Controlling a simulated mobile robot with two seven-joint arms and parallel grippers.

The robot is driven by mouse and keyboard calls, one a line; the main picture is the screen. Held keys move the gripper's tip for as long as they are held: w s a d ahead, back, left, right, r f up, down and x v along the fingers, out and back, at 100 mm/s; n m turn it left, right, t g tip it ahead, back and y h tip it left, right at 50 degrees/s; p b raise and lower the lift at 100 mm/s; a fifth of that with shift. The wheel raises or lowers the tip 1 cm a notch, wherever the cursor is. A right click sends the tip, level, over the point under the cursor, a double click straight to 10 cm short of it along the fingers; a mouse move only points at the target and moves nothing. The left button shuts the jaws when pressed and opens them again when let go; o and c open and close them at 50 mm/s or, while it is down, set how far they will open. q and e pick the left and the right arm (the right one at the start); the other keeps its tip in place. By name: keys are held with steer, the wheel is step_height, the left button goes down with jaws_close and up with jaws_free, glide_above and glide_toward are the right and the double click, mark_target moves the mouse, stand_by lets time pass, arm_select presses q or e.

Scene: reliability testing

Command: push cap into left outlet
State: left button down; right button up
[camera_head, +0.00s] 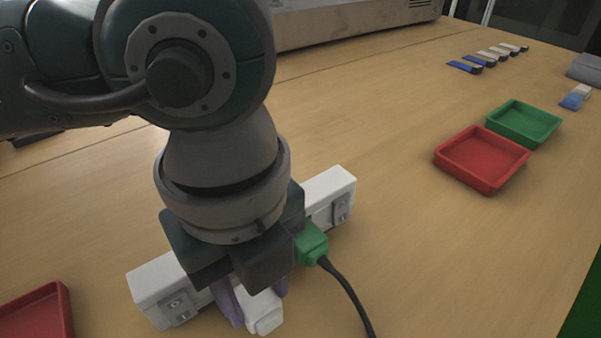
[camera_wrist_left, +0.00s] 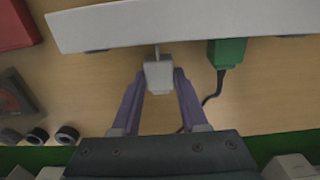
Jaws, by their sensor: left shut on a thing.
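The white power strip (camera_head: 157,281) lies diagonally on the wooden table, its middle hidden behind my left arm in the head view. It also crosses the top of the left wrist view (camera_wrist_left: 110,27). My left gripper (camera_head: 252,300) is shut on the white cap (camera_head: 265,314), holding it between its purple fingers. In the left wrist view the cap (camera_wrist_left: 159,76) sits between the fingertips, with a thin prong pointing at the strip's edge; I cannot tell whether it is inside an outlet. A green plug (camera_head: 311,244) with a black cable is at the strip, right of the cap.
A red tray (camera_head: 482,159) and a green tray (camera_head: 524,124) stand at the right. Another red tray (camera_head: 38,315) is at the lower left. Several small blue and white items (camera_head: 465,67) lie far back. The table between strip and right-hand trays is clear.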

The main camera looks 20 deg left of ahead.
arm_select(q)
steer(key=shift+w+a+p, duration=0.3)
steer(key=shift+w+a, duration=0.75)
steer(key=shift+a, duration=0.3)
stand_by(4.1)
steer(key=shift+c, duration=1.8)
jaws_free()
